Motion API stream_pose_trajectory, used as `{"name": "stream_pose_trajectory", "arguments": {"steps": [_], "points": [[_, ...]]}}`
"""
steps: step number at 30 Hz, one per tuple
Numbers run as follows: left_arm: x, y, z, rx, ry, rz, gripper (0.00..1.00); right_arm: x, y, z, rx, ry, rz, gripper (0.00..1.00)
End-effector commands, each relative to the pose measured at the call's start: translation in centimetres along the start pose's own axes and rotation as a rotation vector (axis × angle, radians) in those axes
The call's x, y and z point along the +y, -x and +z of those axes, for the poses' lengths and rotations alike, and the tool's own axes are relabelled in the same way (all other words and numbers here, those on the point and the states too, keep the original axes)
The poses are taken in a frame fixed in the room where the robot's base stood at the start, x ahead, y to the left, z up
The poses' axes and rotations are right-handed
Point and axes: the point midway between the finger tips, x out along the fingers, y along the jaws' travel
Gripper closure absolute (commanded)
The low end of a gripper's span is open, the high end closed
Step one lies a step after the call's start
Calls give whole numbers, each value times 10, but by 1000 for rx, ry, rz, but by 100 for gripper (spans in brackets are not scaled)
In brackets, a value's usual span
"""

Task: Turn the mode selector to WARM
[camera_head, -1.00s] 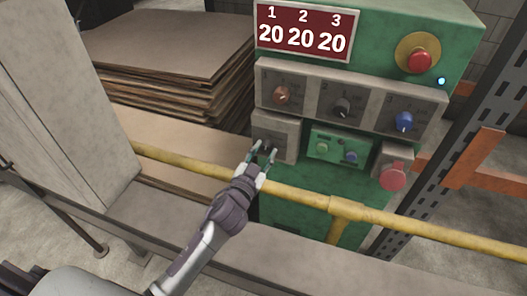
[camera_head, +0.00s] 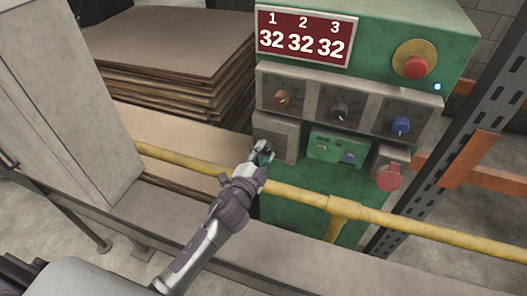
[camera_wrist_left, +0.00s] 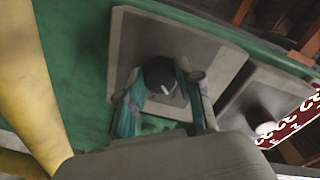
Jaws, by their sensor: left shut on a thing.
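The mode selector is a dark knob (camera_wrist_left: 160,80) with a white mark, on a grey plate (camera_wrist_left: 195,48) in the left wrist view. In the head view its grey box (camera_head: 276,133) sits at the lower left of the green machine, and my gripper hides the knob there. My left gripper (camera_head: 262,153) is at the front of that box. In the wrist view the fingers of the left gripper (camera_wrist_left: 160,100) stand on both sides of the knob, shut on it. I cannot read the mode labels. My right gripper is not in view.
A yellow rail (camera_head: 300,195) runs across in front of the machine, beneath my left arm. Above the selector are a copper knob (camera_head: 282,99), a black knob (camera_head: 340,112) and a blue knob (camera_head: 400,125). A red display (camera_head: 303,38) reads 32 32 32. A red button (camera_head: 388,177) sits at right.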

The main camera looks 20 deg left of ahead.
Motion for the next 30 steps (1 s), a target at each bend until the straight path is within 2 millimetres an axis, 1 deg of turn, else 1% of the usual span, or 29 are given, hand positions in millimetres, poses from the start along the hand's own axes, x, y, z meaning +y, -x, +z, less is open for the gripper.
{"name": "stream_pose_trajectory", "arguments": {"steps": [15,16,20,21,30], "points": [[1,0,0,-2,-23,1,100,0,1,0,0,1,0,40],[1,0,0,-2,-23,1,63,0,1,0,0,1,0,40],[0,0,0,-2,-23,1,42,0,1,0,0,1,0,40],[0,0,0,-2,-23,1,39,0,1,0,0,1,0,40],[0,2,0,-2,-22,1,39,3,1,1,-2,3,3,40]]}}
